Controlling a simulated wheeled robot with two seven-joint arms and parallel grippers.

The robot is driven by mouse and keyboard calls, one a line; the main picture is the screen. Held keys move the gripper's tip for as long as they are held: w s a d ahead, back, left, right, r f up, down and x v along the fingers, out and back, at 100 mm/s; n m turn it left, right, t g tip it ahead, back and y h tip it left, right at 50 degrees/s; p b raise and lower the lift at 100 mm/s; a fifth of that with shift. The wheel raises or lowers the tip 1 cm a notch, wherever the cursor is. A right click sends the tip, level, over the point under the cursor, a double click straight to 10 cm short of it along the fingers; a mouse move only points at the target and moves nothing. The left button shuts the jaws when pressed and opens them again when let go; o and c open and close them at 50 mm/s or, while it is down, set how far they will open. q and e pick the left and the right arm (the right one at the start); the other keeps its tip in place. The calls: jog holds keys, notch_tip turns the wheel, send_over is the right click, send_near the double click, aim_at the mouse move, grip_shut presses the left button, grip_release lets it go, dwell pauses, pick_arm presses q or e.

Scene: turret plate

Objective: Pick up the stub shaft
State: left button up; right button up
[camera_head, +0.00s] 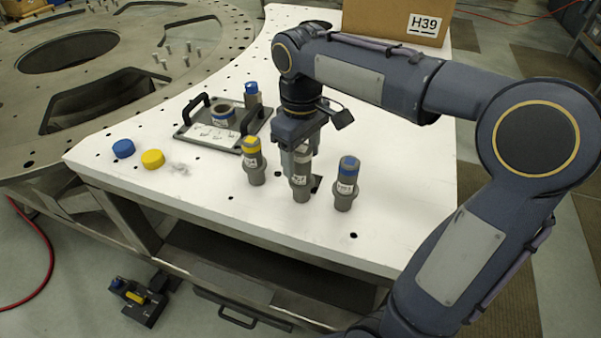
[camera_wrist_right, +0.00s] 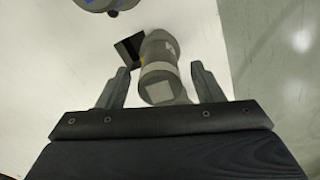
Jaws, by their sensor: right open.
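A grey stub shaft (camera_head: 300,184) with a white label stands upright on the white table, the middle one of three similar grey parts. My right gripper (camera_head: 299,150) points down over it, its fingers around its upper part. In the right wrist view the shaft (camera_wrist_right: 160,68), with a square end face, lies between the two open fingers of the gripper (camera_wrist_right: 160,76). Gaps show on both sides of the shaft there. The gripper hides the shaft's top in the head view. My left gripper is not in view.
A yellow-banded part (camera_head: 255,168) stands close left of the shaft, and a blue-banded part (camera_head: 346,186) close right. Behind is a dark handled tray (camera_head: 190,133). Blue (camera_head: 123,148) and yellow (camera_head: 153,159) caps lie left. A cardboard box (camera_head: 385,18) stands at the back.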

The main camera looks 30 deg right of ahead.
jog(key=shift+f, duration=1.2)
jog(key=shift+r, duration=0.1)
grip_shut()
